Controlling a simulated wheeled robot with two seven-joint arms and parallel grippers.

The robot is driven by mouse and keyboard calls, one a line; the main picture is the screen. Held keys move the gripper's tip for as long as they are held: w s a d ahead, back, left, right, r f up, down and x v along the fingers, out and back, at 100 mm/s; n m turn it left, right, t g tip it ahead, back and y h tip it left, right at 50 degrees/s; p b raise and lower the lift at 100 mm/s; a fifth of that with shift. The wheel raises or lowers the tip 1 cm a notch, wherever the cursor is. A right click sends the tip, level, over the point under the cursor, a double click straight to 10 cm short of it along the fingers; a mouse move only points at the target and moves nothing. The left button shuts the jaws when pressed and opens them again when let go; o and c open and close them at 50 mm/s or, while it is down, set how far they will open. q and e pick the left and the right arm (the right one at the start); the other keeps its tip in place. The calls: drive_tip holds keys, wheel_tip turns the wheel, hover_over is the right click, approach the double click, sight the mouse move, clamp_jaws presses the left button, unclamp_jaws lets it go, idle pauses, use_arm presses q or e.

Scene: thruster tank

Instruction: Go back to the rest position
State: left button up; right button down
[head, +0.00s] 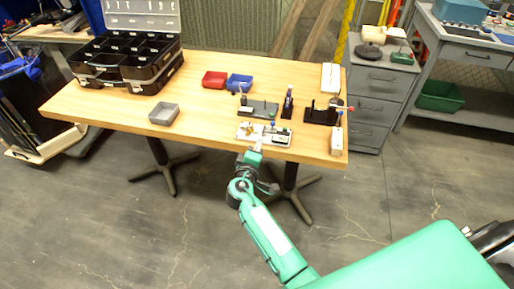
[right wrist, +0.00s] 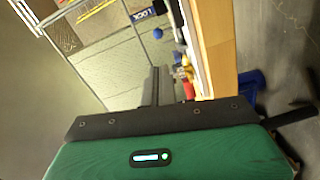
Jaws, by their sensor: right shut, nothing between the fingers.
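My right gripper (head: 257,146) is at the front edge of the wooden table, by the small pale board with fittings (head: 264,134). The right arm reaches up to it from the bottom right. In the right wrist view its dark fingers (right wrist: 157,86) are together with nothing between them. The wrist view is tilted; the table edge (right wrist: 217,40) and small coloured parts show right of the fingers. Whether the gripper touches the board is not clear. My left gripper is in neither view.
The wooden table (head: 85,105) holds an open black toolbox (head: 128,62), a grey bin (head: 164,113), a red bin (head: 215,79), a blue bin (head: 239,83) and several dark fixtures (head: 320,114). A grey drawer cabinet (head: 374,105) stands right. Floor in front is open.

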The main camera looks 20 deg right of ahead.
drive_tip(key=s+a+f+g+y+p, duration=0.15)
drive_tip(key=s+f, duration=0.35)
drive_tip(key=f, duration=0.6)
drive_tip(key=s+f+g+y, duration=0.3)
drive_tip(key=s+f, duration=0.2)
drive_tip(key=f, duration=0.5)
drive_tip(key=s+f+g+y+p, duration=0.15)
drive_tip(key=s+f, duration=0.35)
drive_tip(key=f, duration=0.6)
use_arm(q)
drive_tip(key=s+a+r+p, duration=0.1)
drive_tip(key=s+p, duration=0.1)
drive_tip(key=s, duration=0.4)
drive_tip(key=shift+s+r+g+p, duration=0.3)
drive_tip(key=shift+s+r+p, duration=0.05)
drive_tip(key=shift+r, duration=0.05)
use_arm(e)
drive_tip(key=s+d+f+m+g+y, duration=0.1)
drive_tip(key=s+f, duration=0.5)
drive_tip(key=s, duration=0.7)
drive_tip(key=s+d+f+m+g+y, duration=0.1)
drive_tip(key=s+f, duration=0.5)
drive_tip(key=s, duration=0.8)
drive_tip(key=s+d+f+m+g+y, duration=0.2)
drive_tip(key=s+d+f+m+g, duration=0.1)
drive_tip(key=s, duration=1.1)
wheel_tip(320, 180, down, 3)
drive_tip(key=shift+r+m+g, duration=0.1)
drive_tip(key=shift+m+g, duration=0.5)
drive_tip(key=shift+g, duration=0.4)
